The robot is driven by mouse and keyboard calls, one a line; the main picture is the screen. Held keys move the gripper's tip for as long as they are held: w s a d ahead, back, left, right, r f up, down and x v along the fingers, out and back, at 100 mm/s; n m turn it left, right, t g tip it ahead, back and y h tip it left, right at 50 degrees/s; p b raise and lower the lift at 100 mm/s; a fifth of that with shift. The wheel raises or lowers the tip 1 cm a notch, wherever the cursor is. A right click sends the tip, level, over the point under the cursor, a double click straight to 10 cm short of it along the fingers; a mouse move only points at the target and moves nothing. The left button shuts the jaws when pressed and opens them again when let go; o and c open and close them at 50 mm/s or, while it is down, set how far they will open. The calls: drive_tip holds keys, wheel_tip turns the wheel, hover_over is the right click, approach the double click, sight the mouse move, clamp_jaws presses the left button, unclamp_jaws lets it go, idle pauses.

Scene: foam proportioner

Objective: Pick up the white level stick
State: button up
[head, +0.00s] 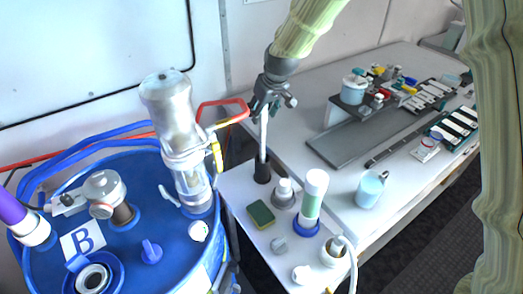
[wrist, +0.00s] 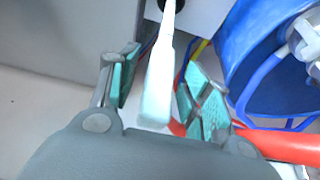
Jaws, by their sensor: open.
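The white level stick (head: 263,140) stands upright in a dark cylindrical holder (head: 262,172) on the small white table. My gripper (head: 266,108) is above the holder at the stick's upper end. In the wrist view the stick (wrist: 161,62) runs between the two teal-padded fingers of my gripper (wrist: 162,88). Both fingers are apart, with a visible gap on each side of the stick. The stick's lower end is hidden inside the holder.
A blue drum (head: 140,250) with a clear cylinder (head: 176,120) and a red-handled lever (head: 222,110) is left of my gripper. A sponge (head: 261,213), a green-white tube (head: 312,198) and small containers stand nearby. A long bench (head: 290,110) lies right.

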drive_tip(key=shift+w+f, duration=0.2)
drive_tip(key=c, duration=0.6)
drive_tip(key=shift+s+r, duration=0.1)
drive_tip(key=shift+s, duration=0.05)
clamp_jaws()
wheel_tip(320, 180, up, 18)
drive_tip(key=b, duration=0.5)
drive_tip(key=shift+r, duration=0.1)
